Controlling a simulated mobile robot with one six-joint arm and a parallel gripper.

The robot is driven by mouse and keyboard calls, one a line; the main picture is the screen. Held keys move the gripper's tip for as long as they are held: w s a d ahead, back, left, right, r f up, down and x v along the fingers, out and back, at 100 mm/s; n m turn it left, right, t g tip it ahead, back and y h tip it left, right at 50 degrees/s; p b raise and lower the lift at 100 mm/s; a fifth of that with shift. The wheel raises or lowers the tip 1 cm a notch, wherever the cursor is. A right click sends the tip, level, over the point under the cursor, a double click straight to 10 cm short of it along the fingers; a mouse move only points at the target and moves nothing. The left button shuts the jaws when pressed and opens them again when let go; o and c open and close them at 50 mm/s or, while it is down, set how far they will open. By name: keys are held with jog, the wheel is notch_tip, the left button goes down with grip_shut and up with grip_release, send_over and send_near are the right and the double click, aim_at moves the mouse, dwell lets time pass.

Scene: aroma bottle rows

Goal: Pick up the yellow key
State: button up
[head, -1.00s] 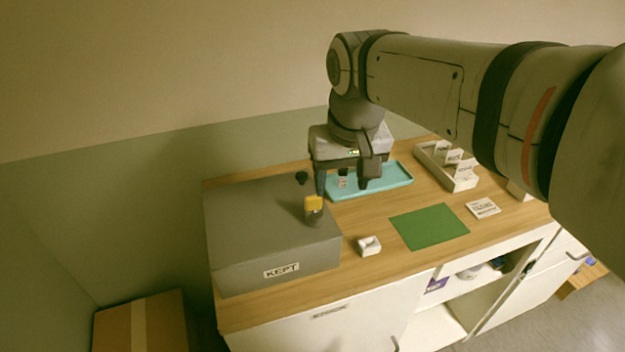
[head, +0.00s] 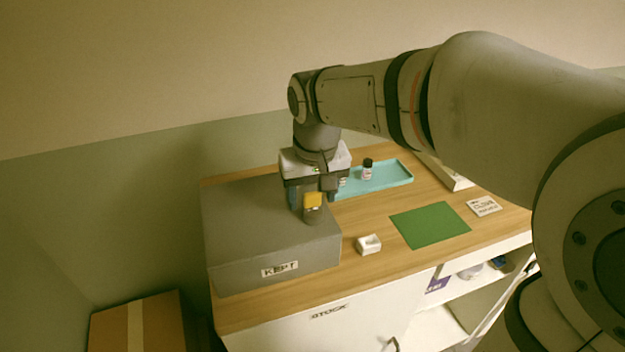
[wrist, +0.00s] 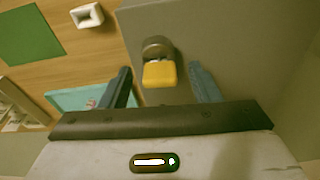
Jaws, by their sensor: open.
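The yellow key (head: 313,199) has a flat yellow head and sits at a dark round lock post (head: 313,215) on the grey box. In the wrist view the yellow key (wrist: 159,74) shows between the finger lines, with the round post (wrist: 157,47) beyond it. My gripper (head: 310,196) is over the right part of the box, at the key. In the wrist view my gripper (wrist: 163,80) is open, one finger to each side of the key, with gaps on both sides. Whether the fingertips reach down to the key's height is hard to tell.
The grey box (head: 240,225), labelled KEPT, stands at the counter's left end. A teal tray (head: 395,181) with a small bottle (head: 367,169) lies behind. A white holder (head: 368,244), a green mat (head: 430,226) and a label card (head: 484,206) are to the right.

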aim_at(312, 192)
jog(key=shift+c, duration=0.6)
jog(key=c, duration=1)
jog(key=shift+o, duration=0.2)
notch_tip(312, 192, up, 10)
jog(key=shift+r, duration=0.1)
